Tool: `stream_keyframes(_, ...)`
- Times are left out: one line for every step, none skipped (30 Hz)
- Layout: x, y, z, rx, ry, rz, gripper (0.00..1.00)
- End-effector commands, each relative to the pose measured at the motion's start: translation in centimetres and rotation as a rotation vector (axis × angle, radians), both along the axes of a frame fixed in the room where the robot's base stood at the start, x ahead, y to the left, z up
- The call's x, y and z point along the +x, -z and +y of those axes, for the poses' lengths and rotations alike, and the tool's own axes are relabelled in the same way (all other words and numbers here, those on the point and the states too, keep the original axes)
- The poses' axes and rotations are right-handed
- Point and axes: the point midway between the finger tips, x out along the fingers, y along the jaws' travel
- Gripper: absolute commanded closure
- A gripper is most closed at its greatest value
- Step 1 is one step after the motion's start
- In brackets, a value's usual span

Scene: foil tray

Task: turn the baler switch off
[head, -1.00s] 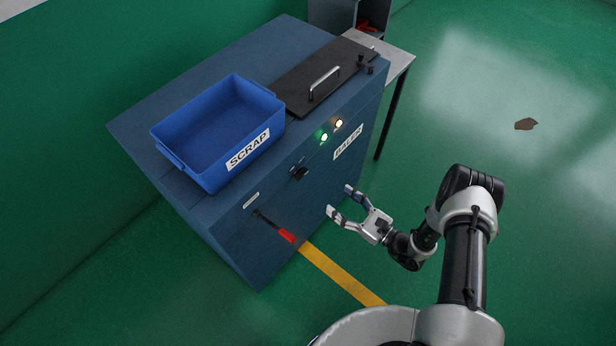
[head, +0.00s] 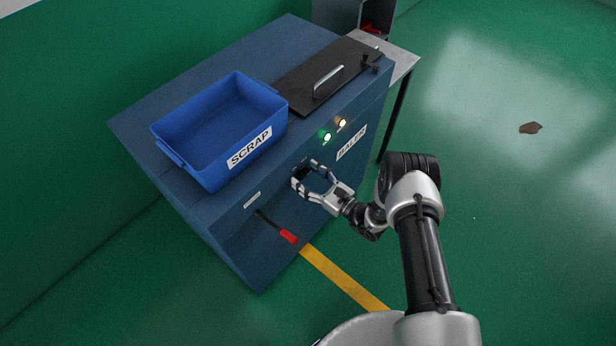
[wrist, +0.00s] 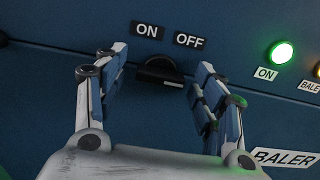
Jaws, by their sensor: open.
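The baler (head: 330,205) is a blue cabinet with its front panel facing my arm. Its black rotary switch (wrist: 160,71) shows in the wrist view below the ON label (wrist: 148,31) and the OFF label (wrist: 189,40). Whether its pointer is at ON or OFF is hard to tell. My gripper (head: 302,176) is open at the panel, with its fingertips on either side of the switch; it also shows in the wrist view (wrist: 158,72). Contact with the knob cannot be told. In the head view the fingers mostly hide the switch.
A green ON lamp (wrist: 282,53) is lit, with a pale amber lamp (head: 342,122) beside it. A red-handled lever (head: 288,236) sits below left of the switch. A blue SCRAP bin (head: 185,172) and a dark lid with handle (head: 300,84) are on top.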

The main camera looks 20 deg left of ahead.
Motion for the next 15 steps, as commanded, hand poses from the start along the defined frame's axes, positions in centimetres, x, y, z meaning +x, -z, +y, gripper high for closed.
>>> stream_keyframes(0.02,-0.02,-0.01,0.0,0.0,0.0,0.37)
stream_keyframes(0.02,-0.02,-0.01,0.0,0.0,0.0,0.37)
stream_keyframes(0.01,-0.02,-0.02,0.0,0.0,0.0,0.37)
stream_keyframes(0.01,-0.02,-0.02,0.0,0.0,-0.001,0.37)
stream_keyframes(0.01,-0.02,-0.03,0.0,0.0,-0.001,0.39)
stream_keyframes(0.02,-0.02,-0.03,0.0,0.0,-0.001,0.42)
stream_keyframes(0.02,-0.02,-0.04,0.0,0.0,-0.001,0.44)
stream_keyframes(0.02,-0.02,-0.04,0.0,0.0,-0.001,0.46)
stream_keyframes(0.02,-0.02,-0.04,0.0,0.0,-0.001,0.49)
stream_keyframes(0.02,-0.02,-0.04,0.0,0.0,-0.001,0.51)
stream_keyframes(0.01,-0.02,-0.05,0.0,0.0,-0.001,0.53)
stream_keyframes(0.01,-0.02,-0.05,0.0,0.0,-0.001,0.55)
stream_keyframes(0.01,-0.02,-0.05,0.0,0.0,-0.001,0.57)
stream_keyframes(0.01,-0.02,-0.05,0.0,0.0,-0.001,0.59)
stream_keyframes(0.0,-0.01,-0.04,0.0,0.0,-0.001,0.62)
